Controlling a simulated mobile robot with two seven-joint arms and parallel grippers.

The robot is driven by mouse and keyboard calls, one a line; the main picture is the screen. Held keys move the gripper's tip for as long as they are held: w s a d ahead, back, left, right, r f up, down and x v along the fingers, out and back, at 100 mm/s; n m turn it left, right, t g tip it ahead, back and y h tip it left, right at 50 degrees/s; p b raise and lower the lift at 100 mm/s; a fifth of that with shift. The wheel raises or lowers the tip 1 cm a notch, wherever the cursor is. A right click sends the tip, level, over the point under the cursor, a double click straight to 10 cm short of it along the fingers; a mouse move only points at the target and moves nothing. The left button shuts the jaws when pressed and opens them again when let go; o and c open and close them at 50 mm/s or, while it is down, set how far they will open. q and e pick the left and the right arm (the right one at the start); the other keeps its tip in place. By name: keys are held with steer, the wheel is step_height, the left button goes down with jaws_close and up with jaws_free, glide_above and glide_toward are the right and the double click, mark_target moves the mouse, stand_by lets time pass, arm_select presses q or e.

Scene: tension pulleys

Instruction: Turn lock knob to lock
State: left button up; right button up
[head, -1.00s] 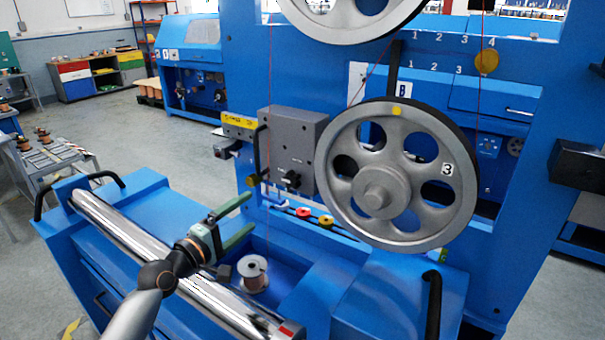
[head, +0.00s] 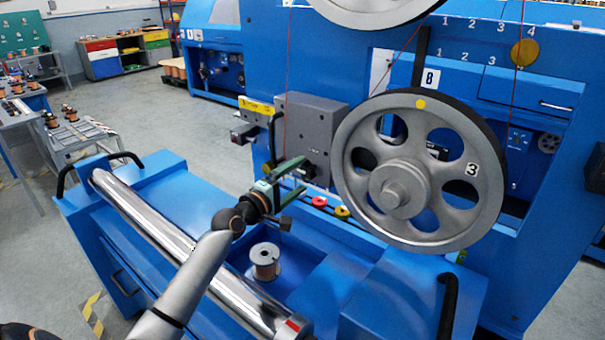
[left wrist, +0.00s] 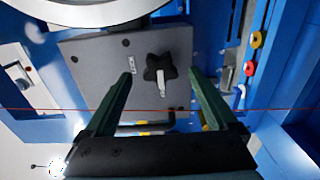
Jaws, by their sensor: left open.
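The lock knob (left wrist: 160,72) is a black lobed knob with a pale pointer bar, on the front of a grey box (head: 315,130). In the left wrist view the knob lies between and beyond my open green fingers, apart from both. A small white label sits beside it on the box. In the head view the knob (head: 307,171) is small and partly hidden by my gripper. My left gripper (head: 303,175) is open and empty in front of the box's lower part. My right gripper is not in view.
A large grey pulley wheel (head: 470,205) marked 3 stands right of the box. A thin red wire (left wrist: 60,109) crosses in front of my fingers. A copper-coloured spool (head: 265,262) and a shiny roller (head: 150,220) lie below. Red and yellow knobs (head: 319,201) sit nearby.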

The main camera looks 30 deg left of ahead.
arm_select(q)
steer(key=shift+w+d, duration=0.1)
steer(key=shift+w, duration=1.1)
steer(key=c, duration=1.4)
